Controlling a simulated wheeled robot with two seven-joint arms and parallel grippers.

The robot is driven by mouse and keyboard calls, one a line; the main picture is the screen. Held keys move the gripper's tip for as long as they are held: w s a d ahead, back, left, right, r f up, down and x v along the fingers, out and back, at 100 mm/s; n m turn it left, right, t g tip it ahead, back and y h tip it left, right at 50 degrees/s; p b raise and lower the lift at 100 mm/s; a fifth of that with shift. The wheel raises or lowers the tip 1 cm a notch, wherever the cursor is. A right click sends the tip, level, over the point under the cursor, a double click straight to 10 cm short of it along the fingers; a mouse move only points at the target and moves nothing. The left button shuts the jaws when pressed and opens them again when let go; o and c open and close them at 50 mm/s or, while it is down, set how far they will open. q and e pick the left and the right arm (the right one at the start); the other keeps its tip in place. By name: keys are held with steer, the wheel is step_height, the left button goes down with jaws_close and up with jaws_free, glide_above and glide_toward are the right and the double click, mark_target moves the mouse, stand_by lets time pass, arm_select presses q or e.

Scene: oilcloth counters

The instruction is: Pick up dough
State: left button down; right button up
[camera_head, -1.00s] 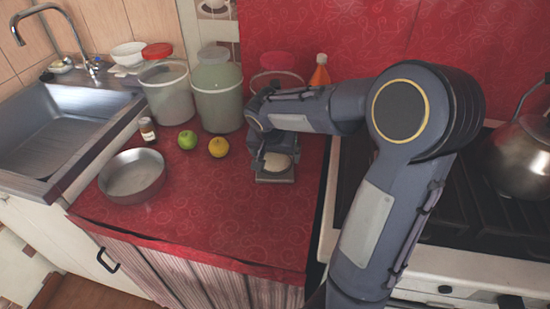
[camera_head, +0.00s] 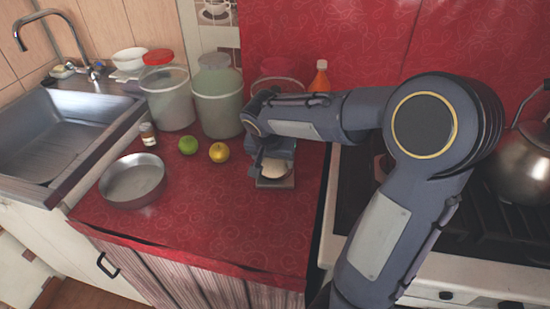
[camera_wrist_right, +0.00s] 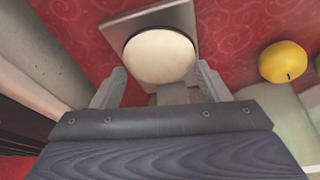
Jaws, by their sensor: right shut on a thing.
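The dough (camera_head: 275,168) is a pale, round piece over a small square grey plate (camera_head: 276,183) on the red counter. In the right wrist view the dough (camera_wrist_right: 159,55) appears as a cream disc with the plate (camera_wrist_right: 188,14) behind it. My right gripper (camera_head: 270,166) reaches over it from above and is shut on the dough, with one finger on either side. Whether the dough is clear of the plate cannot be told. My left gripper is not in view.
A yellow fruit (camera_head: 219,152) and a green apple (camera_head: 188,145) lie left of the gripper. A metal pan (camera_head: 133,181) is further left. Lidded canisters (camera_head: 217,98) and an orange bottle (camera_head: 320,78) stand behind. The stove with a kettle (camera_head: 515,165) is right. The front counter is clear.

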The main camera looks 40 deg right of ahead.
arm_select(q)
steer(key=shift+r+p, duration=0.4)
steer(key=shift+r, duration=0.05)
arm_select(e)
steer(key=s+a+r, duration=0.6)
steer(key=s+a, duration=0.1)
steer(key=a, duration=0.2)
steer(key=shift+s+a+r, duration=0.15)
steer(key=shift+s+a, duration=0.05)
steer(key=shift+s, duration=0.15)
